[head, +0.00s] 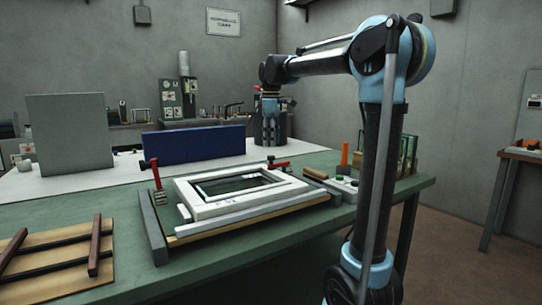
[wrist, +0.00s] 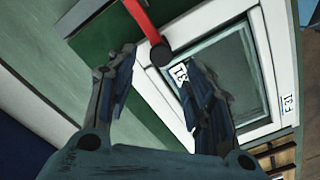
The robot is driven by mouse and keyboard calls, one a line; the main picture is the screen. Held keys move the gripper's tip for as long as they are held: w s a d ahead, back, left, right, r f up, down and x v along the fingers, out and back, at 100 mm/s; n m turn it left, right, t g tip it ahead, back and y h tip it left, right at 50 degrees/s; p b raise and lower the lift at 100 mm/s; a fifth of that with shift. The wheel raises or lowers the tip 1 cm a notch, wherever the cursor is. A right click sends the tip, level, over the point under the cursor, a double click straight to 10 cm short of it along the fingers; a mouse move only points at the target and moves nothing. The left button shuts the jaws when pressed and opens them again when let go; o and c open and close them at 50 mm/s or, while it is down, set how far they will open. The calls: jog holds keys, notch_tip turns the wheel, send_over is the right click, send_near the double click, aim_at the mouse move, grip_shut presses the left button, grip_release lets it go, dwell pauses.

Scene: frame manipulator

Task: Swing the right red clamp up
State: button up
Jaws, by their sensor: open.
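The right red clamp (head: 279,164) lies low, close to level, at the back right of the white frame (head: 240,197). Its red bar also shows in the wrist view (wrist: 144,19), ending in a dark round tip. The left red clamp (head: 155,172) stands upright at the frame's left. My gripper (head: 270,142) points down just above and behind the right clamp. In the wrist view, my gripper (wrist: 162,60) is open and empty, with the clamp's tip appearing between its fingertips. I cannot tell whether they touch.
The frame rests in a fixture on the green table (head: 260,252). A blue panel (head: 195,144) stands behind it to the left. An orange cylinder (head: 344,153) and small parts stand to the right. A wooden board with dark bars (head: 55,262) lies at the front left.

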aim_at(271, 156)
jog(key=shift+f, duration=2.95)
grip_shut()
